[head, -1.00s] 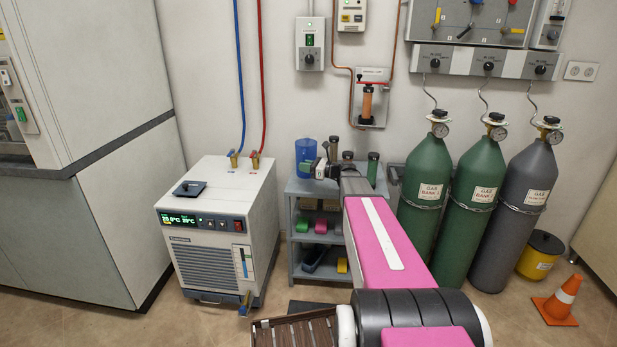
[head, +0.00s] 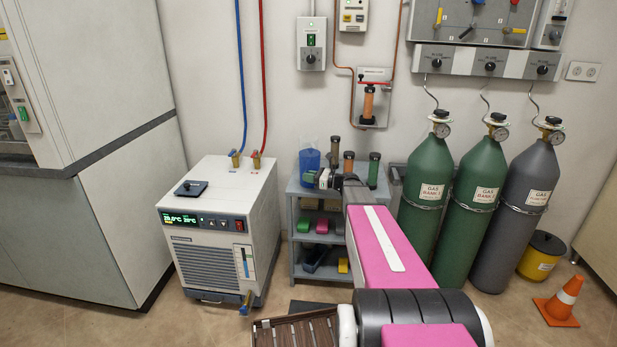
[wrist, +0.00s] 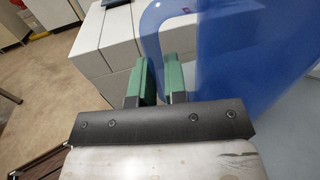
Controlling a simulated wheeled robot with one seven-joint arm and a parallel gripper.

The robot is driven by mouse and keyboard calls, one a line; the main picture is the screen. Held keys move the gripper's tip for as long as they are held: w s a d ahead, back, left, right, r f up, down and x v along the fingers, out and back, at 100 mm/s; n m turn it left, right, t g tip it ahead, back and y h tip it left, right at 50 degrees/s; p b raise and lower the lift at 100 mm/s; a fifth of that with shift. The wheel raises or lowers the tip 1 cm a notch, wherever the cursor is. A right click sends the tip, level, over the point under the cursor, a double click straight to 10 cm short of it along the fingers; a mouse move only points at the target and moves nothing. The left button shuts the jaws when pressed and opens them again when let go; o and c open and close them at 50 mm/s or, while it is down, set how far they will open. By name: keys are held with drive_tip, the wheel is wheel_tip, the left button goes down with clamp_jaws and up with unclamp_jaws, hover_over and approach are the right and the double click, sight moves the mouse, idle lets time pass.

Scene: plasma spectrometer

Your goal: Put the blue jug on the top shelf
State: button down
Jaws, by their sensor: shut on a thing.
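The blue jug (head: 309,166) is at the left end of the top of a grey shelf unit (head: 294,226), below a wall. In the head view I cannot tell whether its base touches the top surface. My gripper (head: 317,178) is at the jug's right front side. In the wrist view the jug body (wrist: 235,70) fills the right, and its handle (wrist: 152,38) runs down between the green fingertips of my gripper (wrist: 160,78). The fingers are shut on the handle. The lower part of the handle is hidden by the fingers.
Lower shelves hold pink, green and yellow items. A white chiller (head: 215,230) stands close on the left. Green gas cylinders (head: 425,205) stand on the right.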

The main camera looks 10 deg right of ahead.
drive_tip(key=c, duration=1.2)
unclamp_jaws()
drive_tip(key=shift+o, duration=0.2)
drive_tip(key=shift+r, duration=0.1)
drive_tip(key=v, duration=1.2)
drive_tip(key=s+a+f+n+g+h, duration=0.6)
drive_tip(key=s+a+f+n, duration=0.35)
drive_tip(key=s+a, duration=0.3)
drive_tip(key=s+a+f+n+g+h, duration=0.1)
drive_tip(key=s+f+n+g+h, duration=0.1)
drive_tip(key=s+n+h, duration=0.7)
drive_tip(key=shift+s+f+n+g+h, duration=0.35)
drive_tip(key=shift+s+f+n, duration=0.8)
drive_tip(key=shift+n, duration=1.4)
